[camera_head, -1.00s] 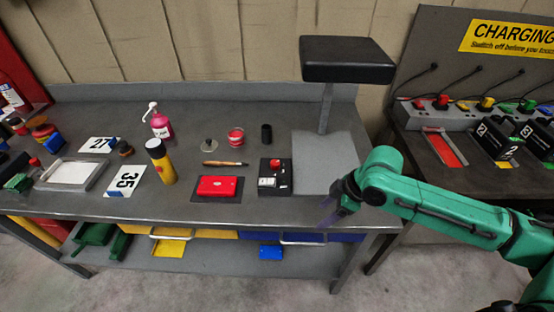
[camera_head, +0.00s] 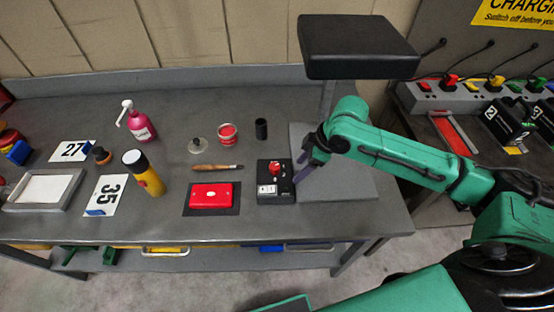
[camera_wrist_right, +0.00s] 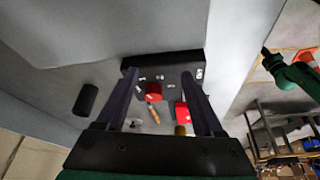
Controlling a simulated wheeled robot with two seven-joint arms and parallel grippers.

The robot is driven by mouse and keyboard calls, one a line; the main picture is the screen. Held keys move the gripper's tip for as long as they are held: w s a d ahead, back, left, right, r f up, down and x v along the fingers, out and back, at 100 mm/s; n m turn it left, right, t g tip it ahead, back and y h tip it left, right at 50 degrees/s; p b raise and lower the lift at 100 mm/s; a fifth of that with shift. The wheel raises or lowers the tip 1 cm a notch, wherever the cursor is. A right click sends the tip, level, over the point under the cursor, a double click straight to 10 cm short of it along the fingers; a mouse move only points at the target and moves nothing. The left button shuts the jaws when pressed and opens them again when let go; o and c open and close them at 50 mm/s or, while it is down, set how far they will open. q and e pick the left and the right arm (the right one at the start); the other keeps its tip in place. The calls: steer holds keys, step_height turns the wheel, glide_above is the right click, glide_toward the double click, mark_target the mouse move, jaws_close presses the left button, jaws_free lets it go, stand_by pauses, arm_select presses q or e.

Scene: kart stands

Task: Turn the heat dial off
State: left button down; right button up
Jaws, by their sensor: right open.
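The heat dial is a red knob (camera_head: 274,169) on a small black control box (camera_head: 285,190) with a white label, at the right part of the workbench. In the right wrist view the red dial (camera_wrist_right: 153,89) shows between my fingers, with the black box (camera_wrist_right: 170,75) beyond the fingertips. My right gripper (camera_head: 303,169) is open and empty, just to the right of the box and apart from the dial as far as I can tell. My left gripper is not in view; a green arm part of mine shows at the bottom.
A grey plate and post with a black head (camera_head: 358,47) stand right of the box. The charging bench (camera_head: 470,140) is at the right.

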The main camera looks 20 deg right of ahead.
mark_target(275, 166)
steer(key=w+a, duration=0.1)
steer(key=a, duration=0.1)
steer(key=w+a+p, duration=0.1)
steer(key=w+a, duration=0.1)
steer(key=shift+a, duration=0.15)
steer(key=shift+w+a+f+p, duration=0.45)
steer(key=shift+w+a, duration=0.1)
steer(key=shift+a, duration=0.2)
steer(key=shift+f, duration=0.2)
steer(key=shift+s, duration=0.2)
steer(key=c, duration=0.3)
steer(key=shift+w, duration=0.1)
jaws_close()
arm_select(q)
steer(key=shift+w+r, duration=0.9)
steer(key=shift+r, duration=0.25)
